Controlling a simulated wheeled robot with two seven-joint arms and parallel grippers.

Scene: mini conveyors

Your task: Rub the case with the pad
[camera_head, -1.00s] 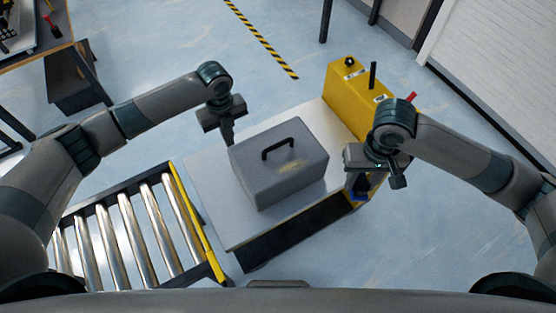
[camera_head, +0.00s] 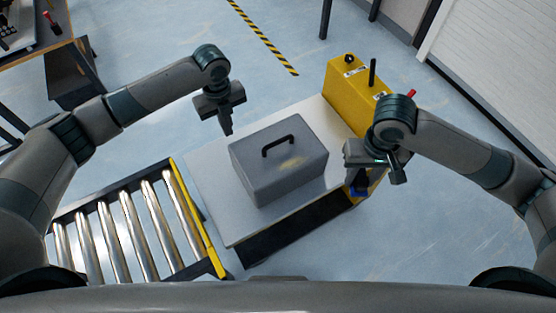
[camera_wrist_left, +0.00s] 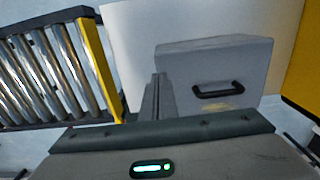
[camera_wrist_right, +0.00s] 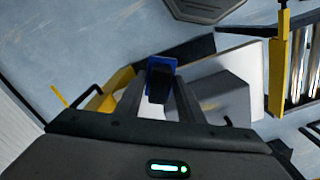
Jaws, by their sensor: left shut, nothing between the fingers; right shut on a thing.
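The grey case (camera_head: 270,180) with a black handle stands on the white table top, with a yellowish smudge on its upper face beside the handle. It also shows in the left wrist view (camera_wrist_left: 185,72) and the right wrist view (camera_wrist_right: 222,98). My left gripper (camera_head: 227,131) is shut and empty, above the case's back left corner and apart from it. My right gripper (camera_head: 356,186) is to the right of the case, shut on the pad, whose blue part (camera_wrist_right: 161,63) shows between the fingers in the right wrist view. In the head view the pad is mostly hidden.
A yellow box (camera_head: 350,98) with a black post stands at the table's back right. A roller conveyor (camera_head: 130,230) with a yellow edge lies front left. The white table top (camera_head: 222,208) is bare around the case.

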